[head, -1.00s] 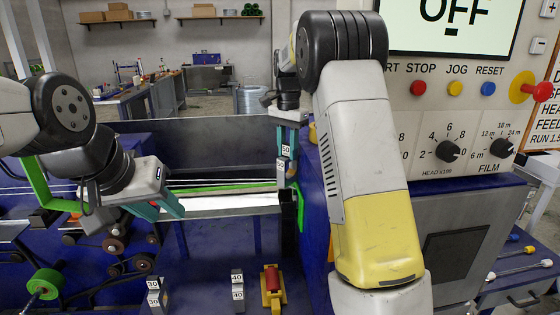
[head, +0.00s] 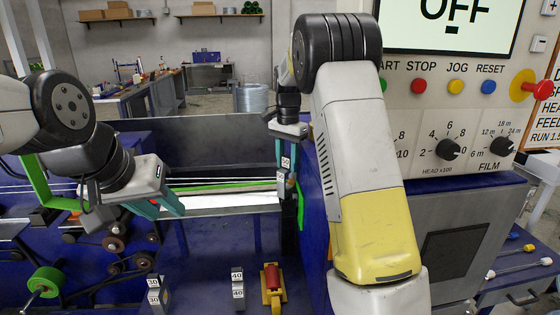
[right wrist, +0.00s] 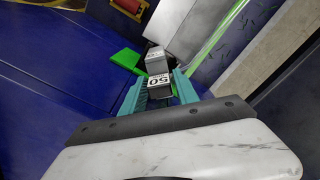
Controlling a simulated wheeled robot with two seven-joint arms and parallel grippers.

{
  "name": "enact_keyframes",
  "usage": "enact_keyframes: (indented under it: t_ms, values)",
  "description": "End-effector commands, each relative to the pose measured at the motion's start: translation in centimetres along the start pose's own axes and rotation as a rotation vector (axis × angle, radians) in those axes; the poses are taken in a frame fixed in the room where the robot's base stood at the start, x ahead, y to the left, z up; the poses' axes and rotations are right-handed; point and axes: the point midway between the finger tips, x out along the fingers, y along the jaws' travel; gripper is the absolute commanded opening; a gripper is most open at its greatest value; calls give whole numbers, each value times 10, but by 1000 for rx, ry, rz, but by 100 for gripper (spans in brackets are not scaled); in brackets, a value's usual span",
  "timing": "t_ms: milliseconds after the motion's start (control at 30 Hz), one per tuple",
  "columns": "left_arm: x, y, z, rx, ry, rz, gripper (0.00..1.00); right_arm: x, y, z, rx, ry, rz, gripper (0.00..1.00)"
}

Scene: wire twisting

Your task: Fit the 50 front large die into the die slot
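The grey 50 die (head: 281,178), with two white "50" labels, hangs upright between the teal fingers of my right gripper (head: 283,155). In the right wrist view the 50 die (right wrist: 158,80) shows between the fingers (right wrist: 158,92), which close on it. The die is in front of the blue machine's left side, near a green upright part (head: 300,205). I cannot make out the die slot for certain.
The 30 die (head: 155,296) and 40 die (head: 238,283) stand on the blue surface below, beside a red-and-yellow part (head: 272,288). A trough with white and green strips (head: 225,201) runs behind. The control panel (head: 455,110) stands at the right.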

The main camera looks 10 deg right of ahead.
Motion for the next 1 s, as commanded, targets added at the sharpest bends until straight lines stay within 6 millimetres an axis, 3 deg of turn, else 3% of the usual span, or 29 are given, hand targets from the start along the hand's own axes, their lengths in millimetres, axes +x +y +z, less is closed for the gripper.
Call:
enact_keyframes:
  t_ms: [233, 367, 800, 1000]
  values:
    - [0, 0, 0, 0, 0, 0, 36, -2, 0, 0, 0, 0, -1, 36]
    - [0, 0, 0, 0, 0, 0, 36, -15, -1, 0, -1, 2, -3, 36]
    - [0, 0, 0, 0, 0, 0, 36, -106, -1, 0, -1, 3, -3, 36]
    - [0, 0, 0, 0, 0, 0, 36, -127, -1, 0, -1, 1, -1, 36]
